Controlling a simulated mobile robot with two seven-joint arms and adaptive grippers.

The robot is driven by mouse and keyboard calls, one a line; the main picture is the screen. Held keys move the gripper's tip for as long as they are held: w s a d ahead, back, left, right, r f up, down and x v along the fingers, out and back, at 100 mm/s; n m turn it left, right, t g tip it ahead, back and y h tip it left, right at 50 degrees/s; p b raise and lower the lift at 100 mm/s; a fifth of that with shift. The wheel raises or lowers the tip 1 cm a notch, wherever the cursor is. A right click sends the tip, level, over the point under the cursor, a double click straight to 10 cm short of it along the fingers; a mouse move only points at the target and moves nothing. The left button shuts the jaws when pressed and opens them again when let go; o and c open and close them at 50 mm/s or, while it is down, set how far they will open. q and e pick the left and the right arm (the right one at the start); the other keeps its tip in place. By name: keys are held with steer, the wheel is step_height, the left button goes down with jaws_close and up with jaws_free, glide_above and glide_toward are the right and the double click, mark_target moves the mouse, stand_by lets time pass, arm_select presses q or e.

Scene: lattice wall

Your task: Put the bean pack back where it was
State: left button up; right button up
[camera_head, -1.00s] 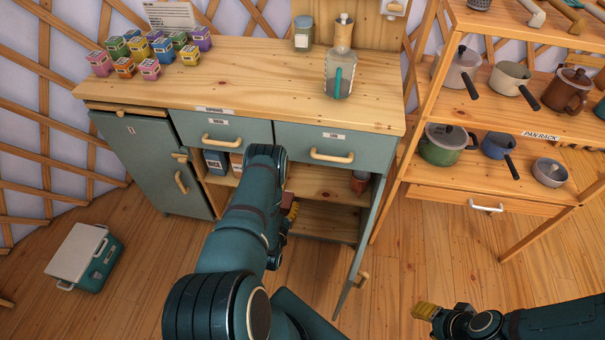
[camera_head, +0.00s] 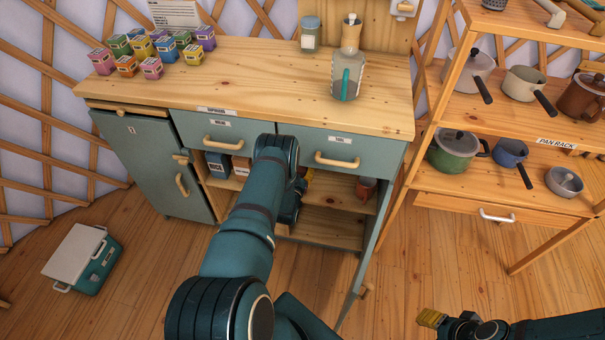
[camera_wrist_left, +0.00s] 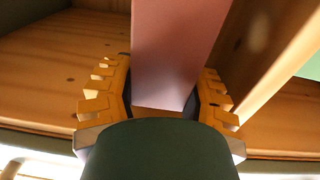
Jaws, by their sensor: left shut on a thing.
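The bean pack (camera_wrist_left: 175,50) is a plain pink block in the left wrist view. It stands between the yellow fingers of my left gripper (camera_wrist_left: 160,92), which is shut on it. In the head view the left gripper (camera_head: 307,176) is at the open shelves of the grey-green cabinet (camera_head: 240,132). Only a bit of yellow shows past my arm there, and the pack is hidden. The left wrist view shows wooden boards around the pack. My right gripper (camera_head: 432,318) is at the bottom right, away from the cabinet, and its opening is unclear.
The cabinet's open door (camera_head: 362,278) stands right of the shelves. A reddish-brown jar (camera_head: 366,188) is on the upper shelf, with boxes (camera_head: 217,164) at its left. Several coloured small boxes (camera_head: 152,68) sit on the worktop. The pan rack (camera_head: 470,200) stands to the right.

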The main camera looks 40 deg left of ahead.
arm_select(q)
steer(key=w+f, duration=0.1)
steer(key=a+f+b, duration=0.1)
steer(key=f, duration=0.1)
steer(key=shift+w, duration=0.4)
steer(key=shift+f+b, duration=0.2)
steer(key=shift+b, duration=0.1)
steer(key=shift+f, duration=0.2)
steer(key=o, duration=0.9)
steer(key=shift+o, duration=0.2)
